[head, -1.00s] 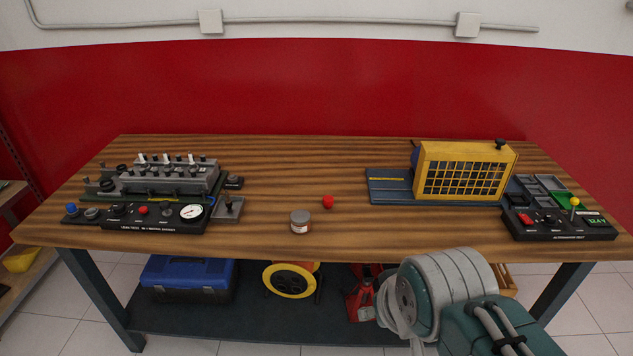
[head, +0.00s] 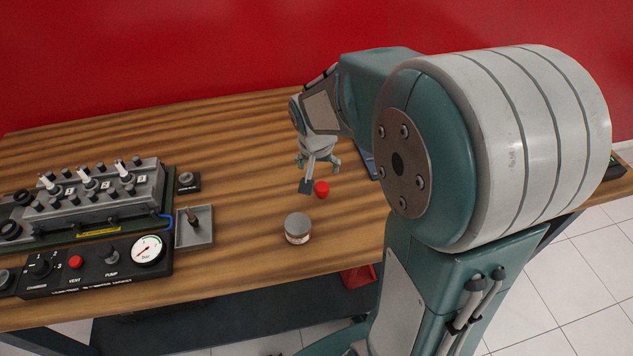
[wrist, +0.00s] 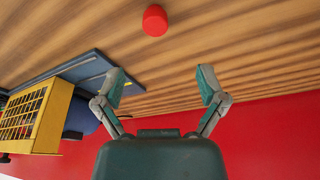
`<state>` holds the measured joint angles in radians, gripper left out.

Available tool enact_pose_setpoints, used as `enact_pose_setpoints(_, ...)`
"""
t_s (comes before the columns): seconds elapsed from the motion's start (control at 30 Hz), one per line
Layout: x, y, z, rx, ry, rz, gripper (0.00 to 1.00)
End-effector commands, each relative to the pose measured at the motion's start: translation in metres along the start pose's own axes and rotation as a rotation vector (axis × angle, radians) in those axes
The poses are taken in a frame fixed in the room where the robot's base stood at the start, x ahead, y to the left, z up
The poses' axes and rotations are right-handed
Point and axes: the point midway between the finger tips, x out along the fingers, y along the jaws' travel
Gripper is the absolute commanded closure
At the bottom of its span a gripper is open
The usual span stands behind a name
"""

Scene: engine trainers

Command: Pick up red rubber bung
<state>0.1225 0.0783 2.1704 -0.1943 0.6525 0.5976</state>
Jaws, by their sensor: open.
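The red rubber bung (head: 322,188) stands on the wooden bench, right of and behind a small jar. It also shows at the top of the wrist view (wrist: 155,20), beyond my fingertips and roughly centred between them. My gripper (head: 320,180) hangs over the bench close to the bung. In the wrist view my gripper (wrist: 160,82) has its two fingers wide apart with nothing between them. The head view does not show clearly how high the fingertips are above the bench.
A small jar (head: 298,228) stands in front of the bung. A grey tray with a peg (head: 194,227) and a gauge panel (head: 100,262) lie to the left. The yellow grille unit (wrist: 28,118) on a blue base (wrist: 85,82) shows in the wrist view. Bare bench lies behind the bung.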

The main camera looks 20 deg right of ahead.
Motion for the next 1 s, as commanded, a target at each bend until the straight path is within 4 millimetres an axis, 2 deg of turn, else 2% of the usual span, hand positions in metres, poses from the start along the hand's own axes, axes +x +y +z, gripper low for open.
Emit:
enact_pose_setpoints(0.17, 0.018, 0.0, -0.002, 0.015, -0.008, 0.008, 0.1)
enact_pose_setpoints(0.4, 0.055, -0.001, -0.001, 0.013, -0.007, 0.008, 0.1)
enact_pose_setpoints(0.57, 0.067, 0.0, 0.0, 0.012, -0.006, 0.008, 0.1)
enact_pose_setpoints(0.8, 0.102, 0.005, 0.004, 0.013, -0.008, 0.008, 0.1)
enact_pose_setpoints(1.0, 0.115, 0.004, 0.003, 0.012, -0.005, 0.007, 0.1)
